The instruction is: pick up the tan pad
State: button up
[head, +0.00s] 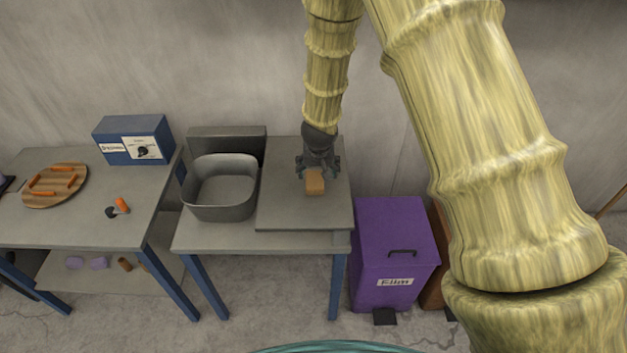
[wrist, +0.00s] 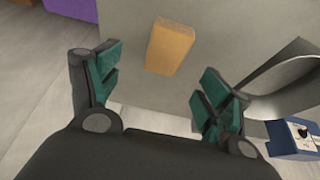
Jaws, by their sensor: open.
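The tan pad (head: 315,184) is a small tan block lying on the grey raised plate (head: 298,215) of the right-hand table. In the wrist view the tan pad (wrist: 170,46) lies just beyond the fingertips, a little left of the gap's middle. My gripper (head: 318,170) is over the pad in the head view, its fingers partly in front of the plate. In the wrist view my gripper (wrist: 158,80) is open, with its green-lined fingers spread and nothing between them. I cannot tell the exact height of the fingers above the pad.
A grey tub (head: 222,190) stands left of the plate, with a grey upright panel behind it. A blue box with a dial (head: 134,140) and a round wooden board (head: 55,185) with orange pieces are on the left table. A purple bin (head: 392,250) stands right of the table.

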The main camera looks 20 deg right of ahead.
aim_at(315, 180)
jog(key=x, duration=0.2)
jog(key=shift+w+f, duration=0.25)
jog(key=shift+f, duration=0.05)
jog(key=shift+a+p+x, duration=0.2)
jog(key=shift+p+x, duration=0.4)
jog(key=shift+x, duration=0.15)
jog(key=shift+a+p+x, duration=0.15)
jog(key=shift+p+x, duration=0.45)
jog(key=shift+x, duration=0.15)
jog(key=shift+p+x, duration=0.3)
jog(key=shift+x, duration=0.95)
jog(key=shift+s, duration=0.15)
jog(key=c, duration=1)
